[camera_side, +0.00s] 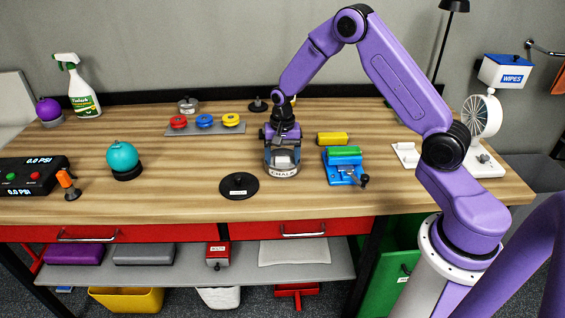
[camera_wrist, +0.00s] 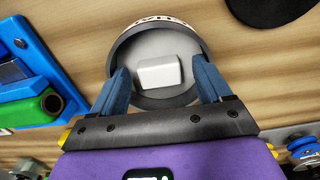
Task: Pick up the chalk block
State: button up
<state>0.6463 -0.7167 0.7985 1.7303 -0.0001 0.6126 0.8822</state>
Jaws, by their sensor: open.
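The chalk block (camera_wrist: 159,73) is a small white block lying in a round bowl (camera_wrist: 126,48) with a dark rim and light inside, seen in the wrist view. In the side view the bowl (camera_side: 282,173) stands on the wooden bench with the word CHALK on its front. My gripper (camera_wrist: 160,84) is open, with one blue finger on each side of the block and gaps between fingers and block. In the side view my gripper (camera_side: 282,158) points down over the bowl.
A grey tray with coloured discs (camera_side: 205,129) is behind left. The wood between the disc and teal ball (camera_side: 122,157) is clear.

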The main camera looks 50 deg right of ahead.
jog(key=c, duration=1.1)
jog(key=shift+r, duration=0.1)
jog(key=shift+r, duration=0.6)
jog(key=shift+s+a+r, duration=0.25)
jog(key=shift+s+r, duration=1.7)
jog(key=shift+s, duration=0.35)
jog(key=shift+s+a+r, duration=0.2)
jog(key=shift+s+r, duration=1.7)
jog(key=shift+s, duration=0.45)
jog(key=shift+s+a+r, duration=0.25)
jog(key=shift+s+r, duration=1.7)
jog(key=shift+s, duration=0.35)
